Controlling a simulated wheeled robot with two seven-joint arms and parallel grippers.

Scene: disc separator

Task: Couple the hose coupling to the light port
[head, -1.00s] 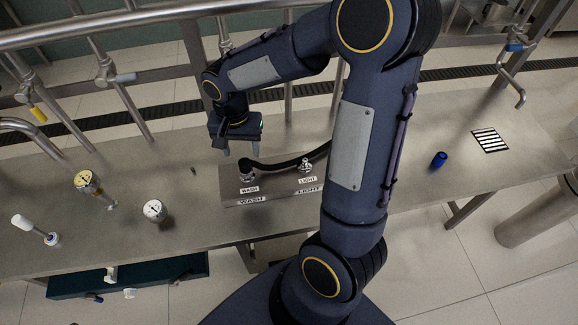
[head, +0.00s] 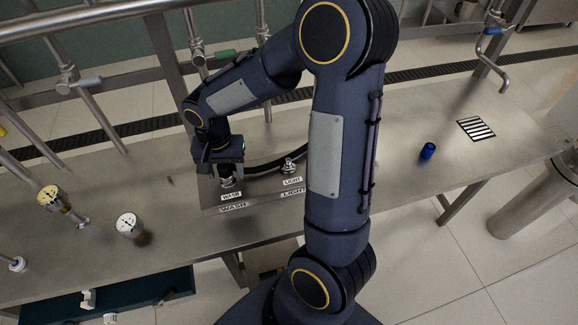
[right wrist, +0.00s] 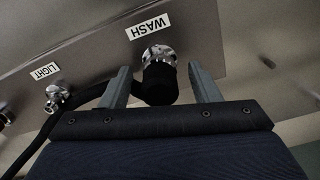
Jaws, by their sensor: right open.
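The black hose coupling (right wrist: 158,82) sits on the WASH port (right wrist: 157,54), and a black hose (head: 267,167) runs from it to the right. My right gripper (right wrist: 163,88) is open, with one finger on each side of the coupling; whether they touch it cannot be told. In the head view the right gripper (head: 226,172) is over the WASH port and hides most of the coupling. The light port (head: 289,166) is a bare metal fitting to the right, above its LIGHT label, and it also shows in the right wrist view (right wrist: 56,98). My left gripper is not in view.
The ports stand on a metal block (head: 210,198) on the steel bench. Two gauges (head: 130,225) (head: 53,198) stand to the left. A blue cup (head: 427,151) and a striped plate (head: 476,129) lie to the right. Pipes and valves run behind.

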